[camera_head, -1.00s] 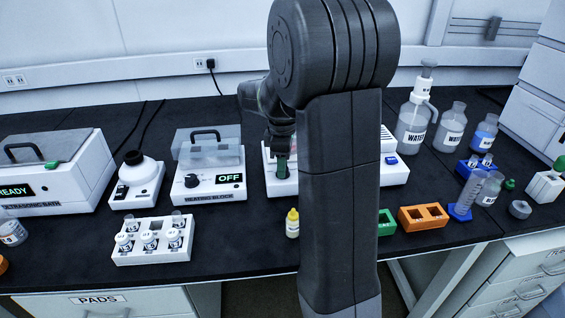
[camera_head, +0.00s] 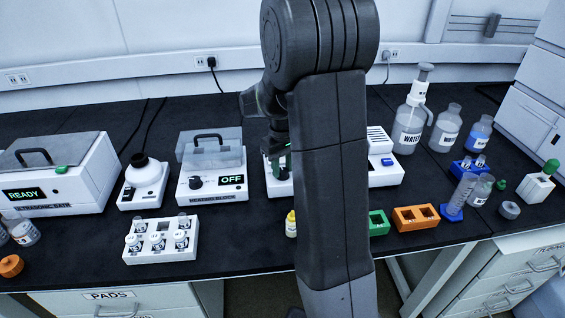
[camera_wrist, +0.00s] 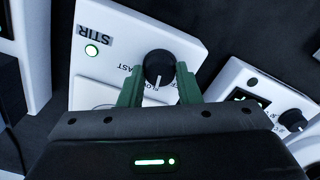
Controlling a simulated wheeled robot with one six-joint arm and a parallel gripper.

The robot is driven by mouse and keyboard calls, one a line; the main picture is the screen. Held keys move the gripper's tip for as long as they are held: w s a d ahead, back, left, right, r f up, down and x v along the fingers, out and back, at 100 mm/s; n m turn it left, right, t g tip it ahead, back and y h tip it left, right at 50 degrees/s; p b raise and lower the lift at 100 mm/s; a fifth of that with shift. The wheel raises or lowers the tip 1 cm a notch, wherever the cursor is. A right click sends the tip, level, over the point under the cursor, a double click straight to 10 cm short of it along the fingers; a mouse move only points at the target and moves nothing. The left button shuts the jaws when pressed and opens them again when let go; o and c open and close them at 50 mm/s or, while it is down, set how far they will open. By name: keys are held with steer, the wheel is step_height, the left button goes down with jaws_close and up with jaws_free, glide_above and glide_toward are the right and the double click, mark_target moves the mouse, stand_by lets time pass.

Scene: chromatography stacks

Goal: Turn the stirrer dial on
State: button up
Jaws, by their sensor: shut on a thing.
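I cannot tell the dial's exact setting. In the head view, my gripper (camera_head: 277,163) is at the front of a white device (camera_head: 277,188), mostly hidden behind my arm.
The heating block (camera_head: 211,183), reading "OFF", stands close left of my gripper. A white vial rack (camera_head: 160,255) and a yellow-capped bottle (camera_head: 291,226) stand in front. Green (camera_head: 378,224) and orange (camera_head: 415,226) holders lie to the right. Bottles stand at the back right.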

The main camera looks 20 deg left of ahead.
mark_target(282, 170)
steer(key=shift+m, duration=0.8)
steer(key=shift+p, duration=0.3)
steer(key=o, duration=1)
steer(key=shift+c, duration=0.2)
steer(key=shift+r, duration=0.15)
step_height(282, 170, up, 14)
steer(key=p, duration=0.1)
steer(key=shift+f, duration=0.2)
steer(key=shift+f, duration=0.15)
step_height(282, 170, down, 14)
steer(key=shift+r+b, duration=0.2)
steer(key=shift+b, duration=0.4)
